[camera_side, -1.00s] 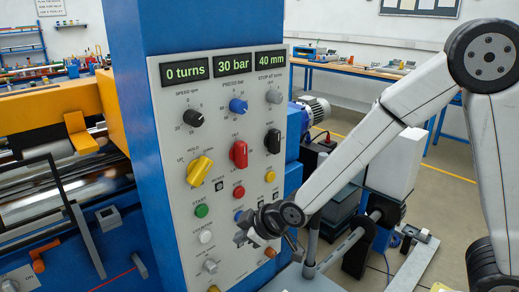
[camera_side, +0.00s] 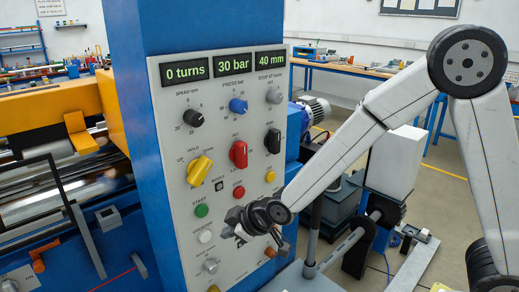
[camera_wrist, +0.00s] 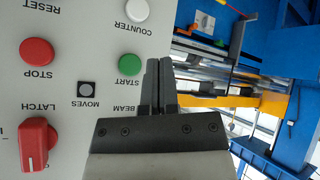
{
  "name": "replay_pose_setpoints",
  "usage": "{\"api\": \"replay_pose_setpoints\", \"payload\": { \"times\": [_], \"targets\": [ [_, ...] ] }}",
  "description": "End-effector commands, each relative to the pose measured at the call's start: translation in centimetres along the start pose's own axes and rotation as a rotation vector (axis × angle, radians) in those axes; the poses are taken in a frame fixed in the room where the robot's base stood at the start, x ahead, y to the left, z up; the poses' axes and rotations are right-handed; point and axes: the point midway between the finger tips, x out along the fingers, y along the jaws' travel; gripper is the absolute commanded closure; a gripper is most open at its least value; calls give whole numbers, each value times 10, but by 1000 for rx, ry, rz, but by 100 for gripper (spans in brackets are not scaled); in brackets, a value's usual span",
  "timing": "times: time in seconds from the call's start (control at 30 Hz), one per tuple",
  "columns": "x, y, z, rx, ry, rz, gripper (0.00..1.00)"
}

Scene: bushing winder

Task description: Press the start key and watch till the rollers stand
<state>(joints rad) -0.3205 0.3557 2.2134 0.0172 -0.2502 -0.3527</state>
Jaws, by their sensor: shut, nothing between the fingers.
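The green start key (camera_side: 201,211) is on the grey panel, below the yellow knob. In the wrist view the green key (camera_wrist: 129,64) shows just left of my fingers. My gripper (camera_side: 232,215) is in front of the panel, to the right of the start key in the side view. Its fingers are together and empty in the wrist view (camera_wrist: 159,64). I cannot tell the exact gap to the panel. The rollers (camera_side: 62,192) are at the left in the machine; stills do not show whether they turn. The displays read 0 turns (camera_side: 185,71), 30 bar (camera_side: 234,64) and 40 mm (camera_side: 271,60).
The red stop key (camera_side: 238,191) and white counter reset key (camera_side: 205,237) are near the start key. The yellow knob (camera_side: 200,170), red knob (camera_side: 239,154) and black knob (camera_side: 272,140) stick out of the panel. The blue column (camera_side: 130,130) carries the panel.

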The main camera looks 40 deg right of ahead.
Motion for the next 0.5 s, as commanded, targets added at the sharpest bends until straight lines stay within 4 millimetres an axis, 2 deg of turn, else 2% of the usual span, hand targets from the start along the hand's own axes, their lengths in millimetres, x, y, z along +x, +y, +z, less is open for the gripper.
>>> {"api": "replay_pose_setpoints", "payload": {
  "times": [0.5],
  "targets": [
    [37,27,-26,1,-1,0,100]
  ]
}}
